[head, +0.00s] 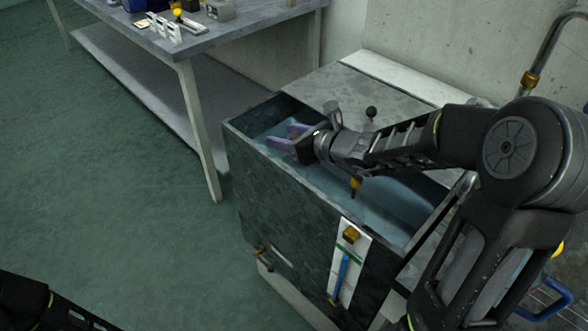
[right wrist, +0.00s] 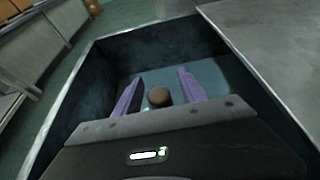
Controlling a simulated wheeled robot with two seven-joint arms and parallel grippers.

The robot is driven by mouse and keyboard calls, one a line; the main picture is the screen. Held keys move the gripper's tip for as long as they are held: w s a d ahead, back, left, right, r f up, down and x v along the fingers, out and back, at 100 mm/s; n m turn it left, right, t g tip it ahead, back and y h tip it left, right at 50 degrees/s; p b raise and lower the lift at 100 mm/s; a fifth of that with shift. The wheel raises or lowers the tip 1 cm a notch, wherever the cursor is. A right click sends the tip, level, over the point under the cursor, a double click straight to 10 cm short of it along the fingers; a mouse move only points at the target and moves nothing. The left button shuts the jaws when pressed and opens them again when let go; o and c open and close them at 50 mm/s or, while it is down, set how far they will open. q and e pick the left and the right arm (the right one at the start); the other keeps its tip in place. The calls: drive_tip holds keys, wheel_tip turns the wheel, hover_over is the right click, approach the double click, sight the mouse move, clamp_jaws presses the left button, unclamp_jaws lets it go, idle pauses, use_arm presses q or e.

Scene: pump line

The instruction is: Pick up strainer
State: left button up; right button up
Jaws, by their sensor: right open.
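My right gripper (head: 287,137) reaches into the open end of the dark tank (head: 290,205). Its two purple fingers are apart. In the right wrist view, a brown rounded knob (right wrist: 159,96) shows between the spread fingers of the right gripper (right wrist: 158,88), with a gap on each side. It may be the top of the strainer; its lower part is hidden behind the gripper body. In the head view I cannot make it out behind the gripper. My left gripper is out of view; only part of my left arm shows at lower left.
The tank's walls surround the gripper, and bluish water (head: 375,200) lies inside. A brass-tipped fitting (head: 355,184) stands in the tank under my right forearm. A grey cover with a black knob (head: 371,112) lies behind. A workbench (head: 200,40) with small parts stands at upper left.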

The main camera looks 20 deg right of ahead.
idle(0.3)
clamp_jaws()
idle(0.4)
idle(0.9)
